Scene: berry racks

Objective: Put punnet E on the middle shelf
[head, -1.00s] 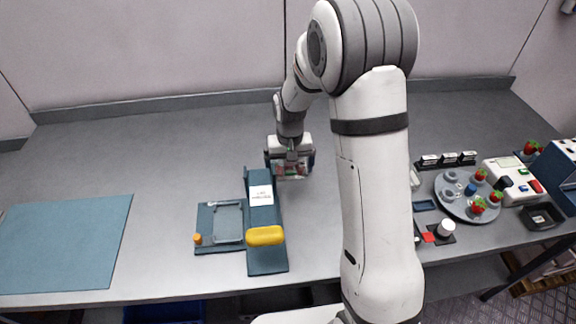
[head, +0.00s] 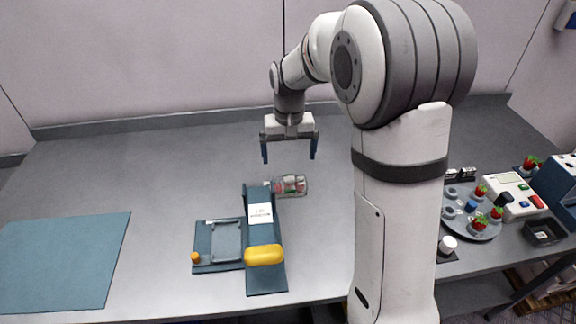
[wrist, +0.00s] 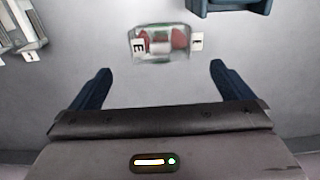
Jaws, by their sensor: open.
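Punnet E (head: 289,186) is a clear box with red berries inside, standing on the grey worktop just right of the blue fixture. In the wrist view punnet E (wrist: 160,42) shows white labels reading E, beyond the fingertips. My gripper (head: 289,154) is above and behind the punnet, with its two blue fingers spread wide and pointing down. In the wrist view my gripper (wrist: 160,80) is empty and apart from the punnet. I cannot make out a middle shelf in these frames.
A blue fixture with a yellow handle (head: 264,255) stands at the front centre, beside a small frame (head: 227,240). A blue mat (head: 62,262) lies at left. A round grey tray (head: 462,228) with berries and a white device (head: 512,195) stand at right. The back left worktop is clear.

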